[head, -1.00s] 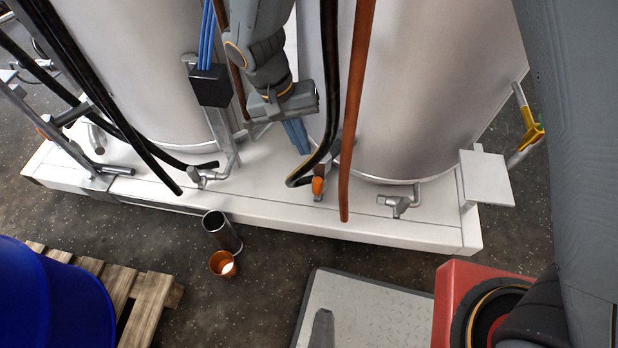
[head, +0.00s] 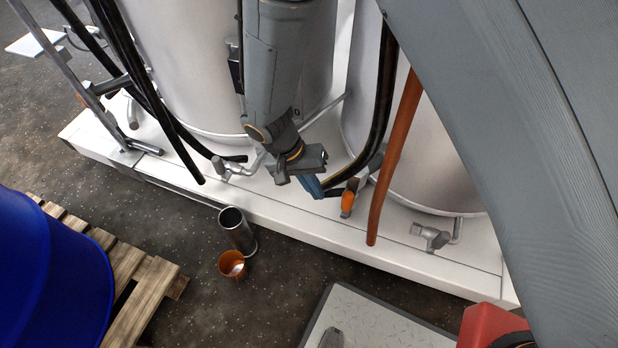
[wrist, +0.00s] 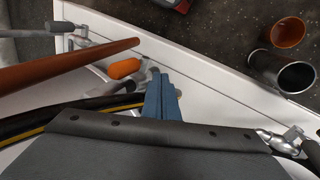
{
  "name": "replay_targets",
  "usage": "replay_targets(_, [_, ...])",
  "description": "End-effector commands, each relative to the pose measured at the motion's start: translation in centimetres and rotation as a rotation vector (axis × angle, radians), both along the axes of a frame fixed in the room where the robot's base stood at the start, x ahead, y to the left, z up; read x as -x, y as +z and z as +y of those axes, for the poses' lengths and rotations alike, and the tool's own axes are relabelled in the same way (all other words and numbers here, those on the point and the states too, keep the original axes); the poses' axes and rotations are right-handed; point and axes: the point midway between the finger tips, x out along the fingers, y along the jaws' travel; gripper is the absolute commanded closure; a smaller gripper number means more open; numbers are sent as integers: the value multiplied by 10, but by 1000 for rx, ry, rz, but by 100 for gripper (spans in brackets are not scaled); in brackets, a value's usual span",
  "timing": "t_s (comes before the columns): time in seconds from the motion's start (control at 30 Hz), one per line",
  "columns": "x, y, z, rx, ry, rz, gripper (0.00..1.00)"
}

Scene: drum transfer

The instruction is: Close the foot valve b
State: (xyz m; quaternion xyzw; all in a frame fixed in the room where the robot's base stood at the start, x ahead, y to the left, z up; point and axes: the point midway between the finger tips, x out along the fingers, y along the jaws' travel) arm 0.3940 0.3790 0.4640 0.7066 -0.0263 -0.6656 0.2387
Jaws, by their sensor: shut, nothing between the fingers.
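A foot valve with an orange handle (head: 348,199) sits low on the white plinth (head: 300,220), in front of the gap between two steel tanks. Its orange handle (wrist: 126,68) also shows in the wrist view, beside my fingers. Other metal foot valves are at the left tank (head: 226,168) and at the right tank (head: 432,236), without orange handles. No lettering tells me which valve is b. My gripper (head: 314,188) is shut and empty, its blue fingers pointing down just left of the orange handle. In the wrist view the fingertips (wrist: 163,76) overlap part of the valve's metal body; contact cannot be told.
An orange hose (head: 392,165) hangs just right of the orange handle. A black hose with a yellow stripe (head: 362,168) runs behind my gripper to the valve. A steel cylinder (head: 238,232) and an orange cup (head: 232,264) stand on the floor in front. A pallet (head: 140,285) is at left.

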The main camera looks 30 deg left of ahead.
Motion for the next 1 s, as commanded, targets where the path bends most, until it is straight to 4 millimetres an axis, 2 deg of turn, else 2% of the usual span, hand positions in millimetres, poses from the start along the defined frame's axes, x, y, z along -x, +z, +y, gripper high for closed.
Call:
replay_targets(0.03, [-1,-11,-4,2,0,2,100])
replay_targets(0.07, [-2,-12,-7,2,-1,1,100])
replay_targets(0.2, [-8,-9,-27,-1,-2,0,100])
replay_targets(0.4, [-12,-9,-40,-1,-1,1,100])
replay_targets(1.0, [-7,-7,-38,-33,18,5,100])
